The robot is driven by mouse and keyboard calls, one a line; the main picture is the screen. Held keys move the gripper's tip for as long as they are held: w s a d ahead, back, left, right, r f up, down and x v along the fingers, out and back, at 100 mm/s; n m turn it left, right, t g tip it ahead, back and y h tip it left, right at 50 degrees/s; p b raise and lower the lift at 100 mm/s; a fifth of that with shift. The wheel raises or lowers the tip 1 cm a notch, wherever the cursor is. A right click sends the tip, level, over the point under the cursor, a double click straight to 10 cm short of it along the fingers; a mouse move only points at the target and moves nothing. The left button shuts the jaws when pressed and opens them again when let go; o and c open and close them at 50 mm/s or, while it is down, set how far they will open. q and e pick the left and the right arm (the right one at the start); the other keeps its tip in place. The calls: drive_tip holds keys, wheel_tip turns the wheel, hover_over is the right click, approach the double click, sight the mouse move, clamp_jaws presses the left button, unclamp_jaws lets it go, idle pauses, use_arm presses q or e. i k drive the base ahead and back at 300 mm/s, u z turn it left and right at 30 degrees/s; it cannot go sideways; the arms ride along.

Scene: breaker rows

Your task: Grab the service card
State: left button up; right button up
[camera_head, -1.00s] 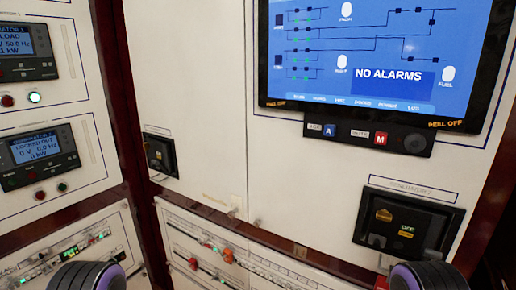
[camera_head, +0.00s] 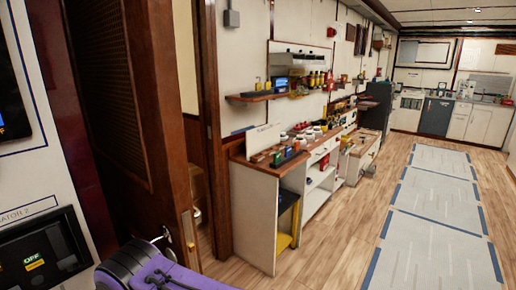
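I cannot make out a service card in this view. One of my arms (camera_head: 160,268), black and purple, shows at the bottom left beside a switch panel. Neither of my grippers is in view.
A wooden door edge (camera_head: 188,232) stands close at left, with an opening beyond it. A white workbench (camera_head: 255,215) with a wooden top holds small items. A shelf (camera_head: 262,96) above it carries bottles. A floor mat (camera_head: 432,205) with blue edging lies on the open floor at right.

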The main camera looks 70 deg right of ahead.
sight(297, 144)
drive_tip(key=z, duration=3.15)
drive_tip(key=i, duration=0.95)
drive_tip(key=z, duration=0.85)
drive_tip(key=i, duration=1.7)
drive_tip(key=u, duration=0.55)
drive_tip(key=i, duration=1)
drive_tip(key=u, duration=0.8)
